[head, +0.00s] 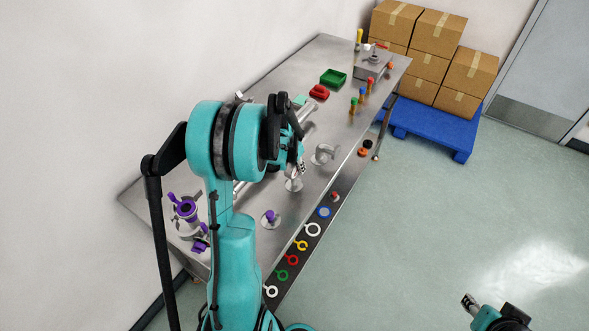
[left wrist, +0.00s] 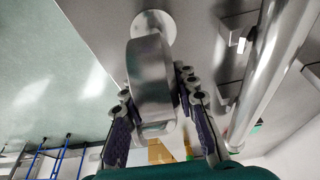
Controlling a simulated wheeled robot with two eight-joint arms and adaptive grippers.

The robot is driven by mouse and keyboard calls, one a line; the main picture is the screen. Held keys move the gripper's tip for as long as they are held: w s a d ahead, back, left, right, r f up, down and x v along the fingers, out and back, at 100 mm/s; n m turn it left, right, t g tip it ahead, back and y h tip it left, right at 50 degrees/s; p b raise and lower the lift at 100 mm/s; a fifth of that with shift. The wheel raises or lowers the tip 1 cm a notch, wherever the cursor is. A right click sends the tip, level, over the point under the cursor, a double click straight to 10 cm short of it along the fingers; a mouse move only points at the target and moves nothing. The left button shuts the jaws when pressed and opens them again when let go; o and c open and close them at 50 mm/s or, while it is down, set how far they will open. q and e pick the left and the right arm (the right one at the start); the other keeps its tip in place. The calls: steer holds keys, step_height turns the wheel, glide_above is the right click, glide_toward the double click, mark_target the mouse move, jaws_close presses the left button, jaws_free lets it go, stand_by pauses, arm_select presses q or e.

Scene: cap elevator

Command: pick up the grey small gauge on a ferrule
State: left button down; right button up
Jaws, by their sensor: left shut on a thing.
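The grey small gauge (left wrist: 150,82) is a smooth metal drum shape in the left wrist view, with a round ferrule end (left wrist: 156,25) at the bench surface. My left gripper (left wrist: 160,115) has one finger on each side of it and is shut on it. In the head view the left gripper (head: 297,168) is over the bench, just above a round metal foot (head: 293,185); my arm hides most of the gauge. My right gripper (head: 469,302) is off the bench at the lower right, and its jaw opening is too small to judge.
Purple-handled valves (head: 186,208) stand at the left. Coloured rings (head: 293,260) line the bench's front edge. Boxes (head: 430,50) stand beyond the far end.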

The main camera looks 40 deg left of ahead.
arm_select(q)
steer(key=shift+r, duration=0.1)
step_height(320, 180, up, 4)
steer(key=shift+r+p, duration=0.2)
steer(key=shift+p, duration=0.35)
steer(key=s+d+r, duration=0.2)
steer(key=d+r, duration=0.1)
steer(key=d, duration=0.2)
steer(key=s+d+r+p, duration=0.1)
steer(key=s+d+r, duration=0.1)
steer(key=d, duration=0.3)
steer(key=shift+s+d+r, duration=0.35)
steer(key=shift+r, duration=0.35)
